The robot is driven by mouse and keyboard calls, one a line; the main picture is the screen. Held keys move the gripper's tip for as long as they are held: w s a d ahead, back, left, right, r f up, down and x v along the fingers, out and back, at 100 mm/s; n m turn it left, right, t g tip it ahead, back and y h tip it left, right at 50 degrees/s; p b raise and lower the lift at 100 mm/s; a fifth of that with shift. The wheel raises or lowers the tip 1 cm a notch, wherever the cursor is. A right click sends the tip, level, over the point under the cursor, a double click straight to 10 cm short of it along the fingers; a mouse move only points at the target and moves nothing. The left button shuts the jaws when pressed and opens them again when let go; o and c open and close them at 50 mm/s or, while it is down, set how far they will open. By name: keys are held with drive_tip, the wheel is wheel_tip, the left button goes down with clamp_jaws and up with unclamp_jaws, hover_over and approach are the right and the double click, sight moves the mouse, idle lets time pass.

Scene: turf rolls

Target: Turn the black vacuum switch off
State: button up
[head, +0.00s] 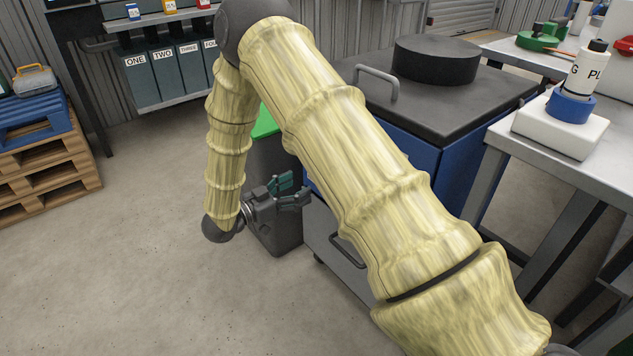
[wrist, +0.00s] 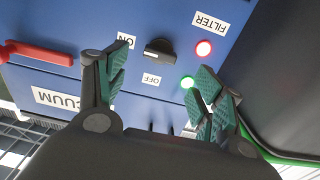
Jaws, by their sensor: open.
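The black vacuum switch (wrist: 160,49) shows in the wrist view as a rotary knob on a blue panel (wrist: 170,20). An ON label (wrist: 126,40) and an OFF label (wrist: 151,79) sit beside it, appearing upside down. I cannot tell for sure which label the knob points to. My gripper (wrist: 158,72) is open and empty. Its green-padded fingers are spread on either side of the knob, seemingly short of it. In the head view my gripper (head: 295,190) is low beside the blue cabinet (head: 430,162). The switch is hidden there behind my arm.
A dark bin (head: 272,200) stands by my gripper. A workbench (head: 520,122) is at the right.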

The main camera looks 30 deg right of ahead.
drive_tip(key=d+b, duration=0.1)
drive_tip(key=d, duration=0.6)
drive_tip(key=shift+w+d+b, duration=0.3)
drive_tip(key=shift+b, duration=0.1)
drive_tip(key=c, duration=1)
